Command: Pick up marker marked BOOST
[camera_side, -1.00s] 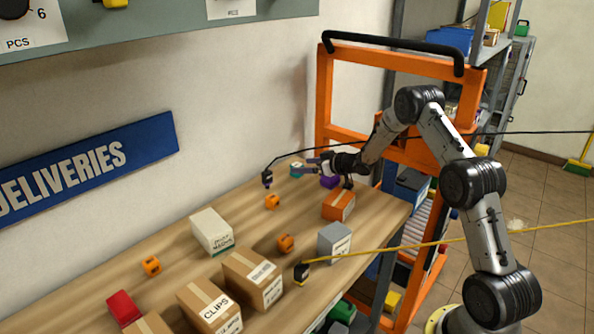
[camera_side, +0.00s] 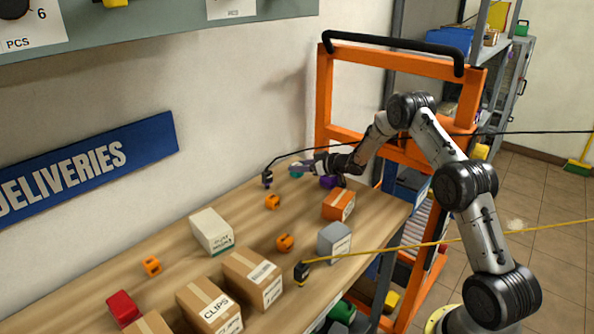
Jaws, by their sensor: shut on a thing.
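My gripper (camera_side: 302,166) is over the far end of the wooden table, its fingers pointing left. It is shut on a small teal block (camera_side: 297,174), which is partly hidden by the fingers. Any lettering on the block is too small to read, so I cannot tell whether it says BOOST. I cannot tell whether the block touches the table. A purple block (camera_side: 329,182) sits just below and right of my gripper, close to the wrist.
An orange box (camera_side: 338,206) and a grey box (camera_side: 334,241) stand nearer on the table (camera_side: 190,285). Small orange blocks (camera_side: 272,202), a black clip with a cable (camera_side: 267,180) and cardboard boxes (camera_side: 252,280) are also there. An orange frame (camera_side: 325,95) rises behind my arm.

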